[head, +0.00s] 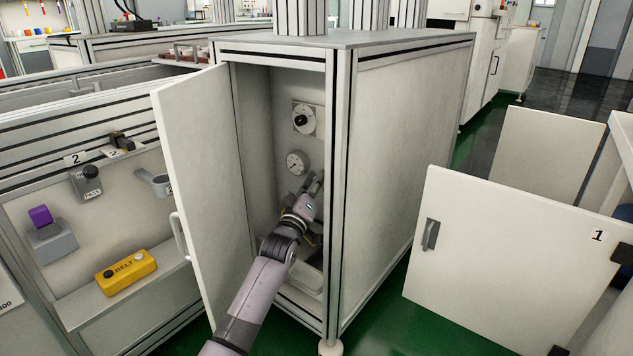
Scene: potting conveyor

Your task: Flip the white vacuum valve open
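An open cabinet (395,140) stands in the middle of the head view. My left gripper (314,182) is inside the cabinet, below and right of the gauge, pointing at the back wall. Its fingertips are small and dark here, and I cannot tell whether they are apart or closed on something. I cannot make out a white valve; the gripper and wrist cover part of the wall there. My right gripper is not in view.
The cabinet's door (205,180) is swung open to the left, close to my arm. A pale container (308,277) sits low inside. A control panel with a yellow belt box (126,272) is at left. A white door marked 1 (510,265) stands at right.

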